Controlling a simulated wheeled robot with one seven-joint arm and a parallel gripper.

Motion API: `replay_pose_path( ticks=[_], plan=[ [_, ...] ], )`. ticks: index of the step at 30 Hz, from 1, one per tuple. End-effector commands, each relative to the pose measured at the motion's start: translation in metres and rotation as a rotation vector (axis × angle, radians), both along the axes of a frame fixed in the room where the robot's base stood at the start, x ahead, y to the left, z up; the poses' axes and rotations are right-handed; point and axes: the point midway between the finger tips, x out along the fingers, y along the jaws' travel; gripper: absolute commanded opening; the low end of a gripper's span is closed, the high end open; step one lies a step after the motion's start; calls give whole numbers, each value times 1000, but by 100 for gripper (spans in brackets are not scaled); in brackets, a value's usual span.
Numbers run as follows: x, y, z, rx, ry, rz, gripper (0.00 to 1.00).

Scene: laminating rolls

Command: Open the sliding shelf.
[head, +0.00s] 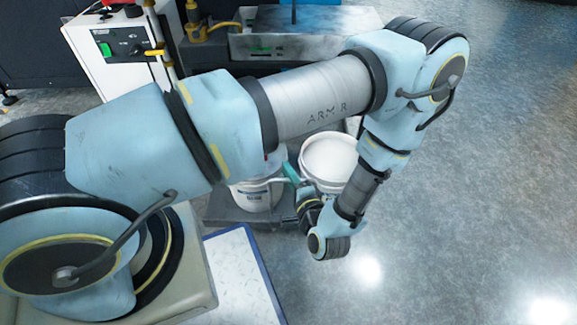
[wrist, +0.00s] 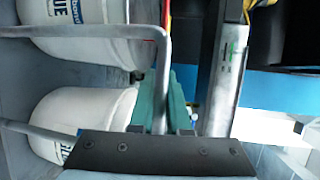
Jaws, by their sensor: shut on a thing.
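The sliding shelf (head: 228,211) is a low, dark grey platform under the machine, carrying white buckets. In the wrist view a bent grey metal bar (wrist: 90,31) runs in front of the buckets and turns down between my teal fingers; it looks like the shelf's rail or handle. My gripper (head: 291,172) is at the buckets, with its wrist low to their right. In the wrist view my gripper (wrist: 172,98) is shut on the grey bar. The exact contact is partly hidden by the fingers, and the arm covers part of the shelf in the head view.
One white bucket (head: 327,158) stands behind my wrist; another (head: 254,195) is left of it. A white control box (head: 112,50) and the machine (head: 290,45) stand behind. A blue-edged white board (head: 237,275) lies in front. The floor at right is clear.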

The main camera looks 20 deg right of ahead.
Motion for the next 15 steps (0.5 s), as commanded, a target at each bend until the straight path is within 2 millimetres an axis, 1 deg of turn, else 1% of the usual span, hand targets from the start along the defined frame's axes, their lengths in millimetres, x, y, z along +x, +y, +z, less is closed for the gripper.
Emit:
replay_pose_path(
  ticks=[7, 8, 15],
  plan=[
    [0, -1, 0, -2, 0, -1, 0],
    [0, -1, 0, -2, 0, -1, 16],
    [0, -1, 0, -1, 0, -1, 43]
  ],
)
